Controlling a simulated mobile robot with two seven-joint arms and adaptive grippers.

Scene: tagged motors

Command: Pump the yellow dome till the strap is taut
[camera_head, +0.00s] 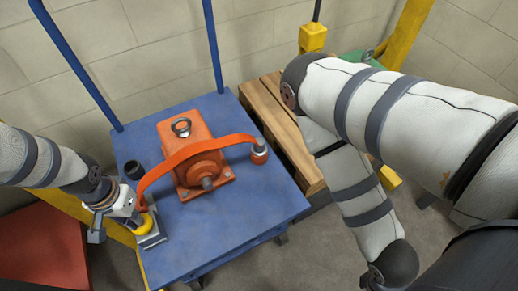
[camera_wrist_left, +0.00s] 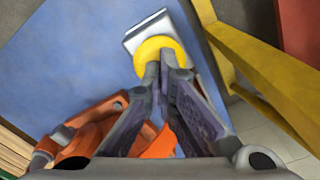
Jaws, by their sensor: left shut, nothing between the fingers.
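The yellow dome (camera_head: 144,225) sits on a grey base plate (camera_head: 152,240) at the near left corner of the blue table. My left gripper (camera_head: 138,215) is shut and empty, with its fingertips at the dome. In the left wrist view the closed fingertips (camera_wrist_left: 161,60) overlap the yellow dome (camera_wrist_left: 160,45); I cannot tell if they press it. The orange strap (camera_head: 188,153) runs in a curve across the orange motor (camera_head: 205,170) to a post (camera_head: 259,153) on the right. Its left end drops beside my gripper. My right gripper is out of view.
The blue table (camera_head: 235,215) has clear room at its front and right. Blue uprights (camera_head: 213,45) rise behind. A wooden pallet (camera_head: 285,125) lies right of it, partly behind my right arm.

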